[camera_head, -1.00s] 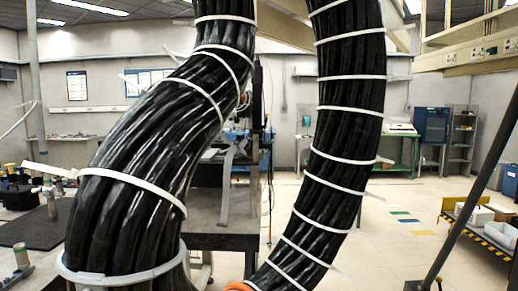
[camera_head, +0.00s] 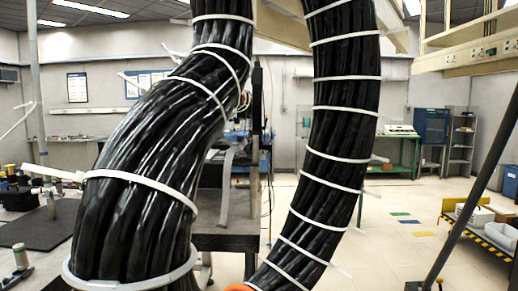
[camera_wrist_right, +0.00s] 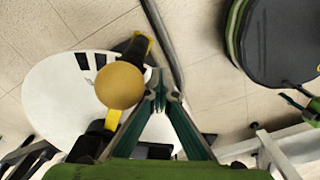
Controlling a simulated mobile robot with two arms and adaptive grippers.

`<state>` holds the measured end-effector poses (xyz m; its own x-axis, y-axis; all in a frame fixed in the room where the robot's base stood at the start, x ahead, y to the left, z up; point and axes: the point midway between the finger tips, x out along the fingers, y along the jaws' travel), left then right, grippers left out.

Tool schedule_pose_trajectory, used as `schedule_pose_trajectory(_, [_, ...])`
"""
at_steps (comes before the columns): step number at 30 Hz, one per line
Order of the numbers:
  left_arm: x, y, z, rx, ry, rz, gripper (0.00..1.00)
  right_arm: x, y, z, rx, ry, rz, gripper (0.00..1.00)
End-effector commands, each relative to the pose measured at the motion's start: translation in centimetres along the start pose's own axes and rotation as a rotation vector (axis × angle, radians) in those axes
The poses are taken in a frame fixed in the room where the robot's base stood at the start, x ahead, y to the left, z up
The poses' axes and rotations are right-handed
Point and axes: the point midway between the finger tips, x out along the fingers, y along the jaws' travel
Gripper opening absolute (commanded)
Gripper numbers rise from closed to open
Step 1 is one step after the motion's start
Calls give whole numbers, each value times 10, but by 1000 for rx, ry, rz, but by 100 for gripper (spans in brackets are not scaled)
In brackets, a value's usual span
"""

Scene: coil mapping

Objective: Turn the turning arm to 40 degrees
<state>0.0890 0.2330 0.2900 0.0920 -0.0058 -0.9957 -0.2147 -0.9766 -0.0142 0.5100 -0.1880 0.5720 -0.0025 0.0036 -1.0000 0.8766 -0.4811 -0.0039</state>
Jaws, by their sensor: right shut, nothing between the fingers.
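In the right wrist view my right gripper (camera_wrist_right: 160,97) is shut, and its green fingers meet with nothing between them. A yellow ball-shaped knob (camera_wrist_right: 120,85) is just left of the fingertips; I cannot tell whether they touch. The knob sits over a black bar with yellow marks, which looks like the turning arm (camera_wrist_right: 140,50). The bar lies across a white round plate (camera_wrist_right: 52,97) with black marks near its upper edge. The angle cannot be read. My left gripper is not in view.
A dark round object with a green rim (camera_wrist_right: 285,40) is at the upper right of the wrist view. Black bundles with white ties block much of the head view. A yellow-edged cart (camera_head: 475,235) stands right, and a green table (camera_head: 400,150) at the back.

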Motion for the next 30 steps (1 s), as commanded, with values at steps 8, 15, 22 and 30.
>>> schedule_pose_trajectory(8, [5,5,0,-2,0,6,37,0,15,7,4,-3,6,0])
schedule_pose_trajectory(15, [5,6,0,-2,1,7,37,0,16,8,2,-2,5,0])
schedule_pose_trajectory(22, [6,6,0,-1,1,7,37,0,17,8,2,-2,5,0])
schedule_pose_trajectory(30, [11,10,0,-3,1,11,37,1,27,12,3,-3,6,0])
